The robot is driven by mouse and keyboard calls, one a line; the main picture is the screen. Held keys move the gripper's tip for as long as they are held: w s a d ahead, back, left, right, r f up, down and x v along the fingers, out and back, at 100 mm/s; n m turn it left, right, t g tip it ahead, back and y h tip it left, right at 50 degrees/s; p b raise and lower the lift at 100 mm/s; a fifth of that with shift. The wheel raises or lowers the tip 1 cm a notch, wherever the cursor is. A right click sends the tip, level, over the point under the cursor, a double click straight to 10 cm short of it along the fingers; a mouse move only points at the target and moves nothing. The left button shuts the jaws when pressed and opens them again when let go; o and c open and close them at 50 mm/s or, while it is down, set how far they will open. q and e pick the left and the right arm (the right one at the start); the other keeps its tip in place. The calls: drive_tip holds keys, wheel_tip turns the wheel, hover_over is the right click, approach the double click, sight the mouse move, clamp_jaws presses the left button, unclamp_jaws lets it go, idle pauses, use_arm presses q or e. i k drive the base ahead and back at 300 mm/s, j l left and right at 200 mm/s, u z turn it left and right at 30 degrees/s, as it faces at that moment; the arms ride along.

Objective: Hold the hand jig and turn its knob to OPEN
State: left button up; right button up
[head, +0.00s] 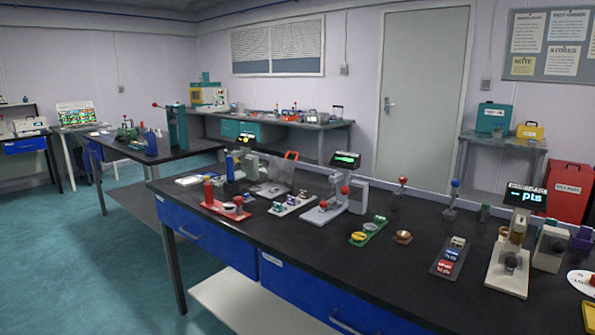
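I cannot tell for sure which device on the near bench is the hand jig. One candidate is a small red-based fixture (224,209) with red knobs, at the near left part of the bench. Another is a cream-based device (509,270) with a dark round knob, at the right beside a dark display. No OPEN marking is readable at this size. Neither of my grippers is in this view, and nothing is seen being held.
The near black bench (400,270) with blue drawers crosses the view. It carries a grey device (325,212) with red balls, a green tray (369,231) and a dark tray (449,257). The teal floor (100,270) at left is clear.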

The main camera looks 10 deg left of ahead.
sight(237, 200)
drive_tip(key=i+j+z, duration=0.2)
drive_tip(key=j+z, duration=0.15)
drive_tip(key=i+j+z, duration=0.15)
drive_tip(key=j+z, duration=0.2)
drive_tip(key=i+j+z, duration=0.15)
drive_tip(key=j, duration=0.35)
drive_tip(key=j+z, duration=0.1)
drive_tip(key=j, duration=0.35)
drive_tip(key=i+j, duration=0.1)
drive_tip(key=j, duration=0.5)
drive_tip(key=i+j, duration=0.1)
drive_tip(key=j, duration=0.5)
drive_tip(key=i+j+z, duration=0.1)
drive_tip(key=j, duration=1.05)
drive_tip(key=i+z, duration=0.05)
